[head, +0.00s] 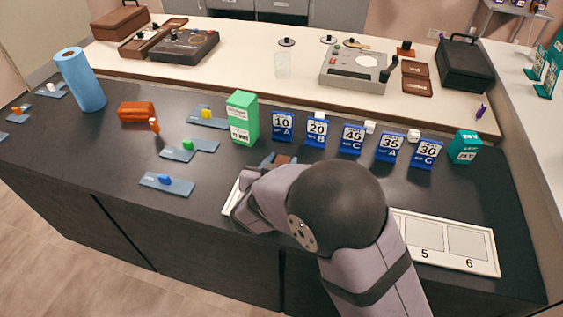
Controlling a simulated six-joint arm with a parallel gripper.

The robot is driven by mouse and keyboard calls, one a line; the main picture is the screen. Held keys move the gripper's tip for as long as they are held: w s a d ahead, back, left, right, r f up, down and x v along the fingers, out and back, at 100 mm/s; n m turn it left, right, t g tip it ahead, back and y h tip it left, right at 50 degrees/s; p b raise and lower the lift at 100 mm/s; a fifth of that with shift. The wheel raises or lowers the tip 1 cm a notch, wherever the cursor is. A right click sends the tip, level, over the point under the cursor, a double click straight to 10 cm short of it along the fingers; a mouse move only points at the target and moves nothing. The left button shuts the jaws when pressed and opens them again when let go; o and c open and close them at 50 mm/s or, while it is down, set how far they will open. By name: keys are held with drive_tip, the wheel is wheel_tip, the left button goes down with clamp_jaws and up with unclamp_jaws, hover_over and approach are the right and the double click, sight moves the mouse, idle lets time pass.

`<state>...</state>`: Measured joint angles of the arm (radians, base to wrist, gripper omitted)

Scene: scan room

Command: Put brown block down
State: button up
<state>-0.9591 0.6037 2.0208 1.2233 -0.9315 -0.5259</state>
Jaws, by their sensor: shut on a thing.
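My gripper (268,161) reaches over the dark counter, at the back edge of the white numbered board (482,264). It is shut on a small brown block (284,159), which shows only partly beside the fingers. My wrist and arm hide most of the gripper and the middle of the board. I cannot tell whether the block touches the counter or board. Board cells marked 5 and 6 show empty at the right.
A green box (242,118) stands just behind my gripper. Several blue number cards, such as the 10 card (282,126), stand in a row to its right. Blue mats with small coloured pieces (167,182), an orange-brown case (136,111) and a blue roll (80,79) are at the left.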

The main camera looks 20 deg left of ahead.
drive_tip(key=shift+f, duration=0.15)
drive_tip(key=o, duration=1.1)
drive_tip(key=shift+c, duration=0.2)
drive_tip(key=v, duration=1.2)
drive_tip(key=shift+s+p, duration=0.1)
drive_tip(key=shift+p, duration=0.25)
